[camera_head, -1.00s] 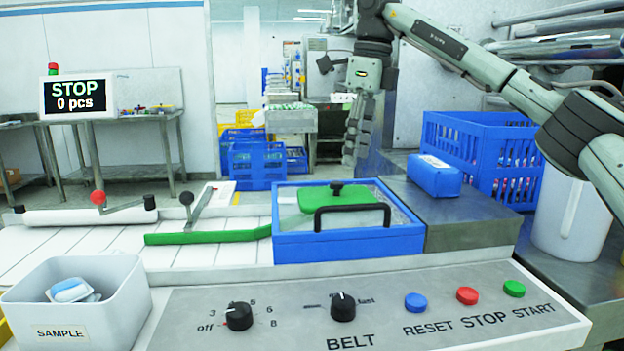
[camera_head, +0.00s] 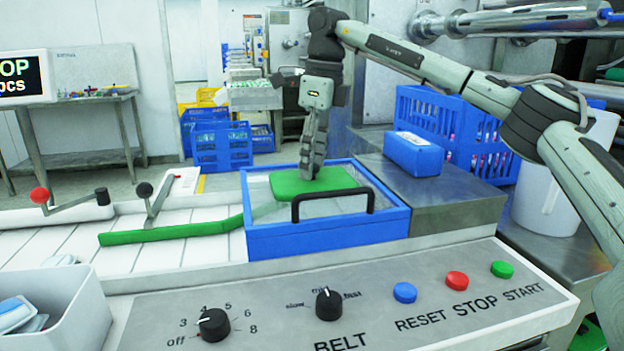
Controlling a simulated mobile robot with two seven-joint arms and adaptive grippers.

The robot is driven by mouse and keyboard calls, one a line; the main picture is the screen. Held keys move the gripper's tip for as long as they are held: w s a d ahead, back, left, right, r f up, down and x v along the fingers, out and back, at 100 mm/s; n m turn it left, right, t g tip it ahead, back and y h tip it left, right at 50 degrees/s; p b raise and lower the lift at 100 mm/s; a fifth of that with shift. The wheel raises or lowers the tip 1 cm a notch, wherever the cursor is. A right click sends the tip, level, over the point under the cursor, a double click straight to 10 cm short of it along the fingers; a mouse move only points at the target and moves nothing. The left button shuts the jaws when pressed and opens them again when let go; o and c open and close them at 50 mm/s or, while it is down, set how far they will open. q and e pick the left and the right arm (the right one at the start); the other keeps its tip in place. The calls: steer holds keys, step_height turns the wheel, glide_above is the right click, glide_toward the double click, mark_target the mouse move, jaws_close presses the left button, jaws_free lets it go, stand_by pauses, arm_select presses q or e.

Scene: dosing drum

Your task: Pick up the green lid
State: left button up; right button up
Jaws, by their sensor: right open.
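The green lid (camera_head: 286,189) lies flat on the top of the blue-framed box (camera_head: 330,238), toward its back left. Its black knob, seen earlier at the lid's far edge, is now hidden behind my gripper. My right gripper (camera_head: 309,176) points down over the far middle of the lid, with its fingertips at or just above the lid surface. It is open; I see it edge-on, so I cannot tell whether the knob is between the fingers. My left gripper is not in view.
A black handle (camera_head: 333,203) arches over the front of the blue box. A blue block (camera_head: 412,153) sits on the metal surface to the right, before a blue crate (camera_head: 460,130). A green guide bar (camera_head: 170,232) lies left. The control panel (camera_head: 420,345) is in front.

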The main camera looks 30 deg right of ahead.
jaws_close()
stand_by(0.3)
steer(key=shift+r, duration=0.15)
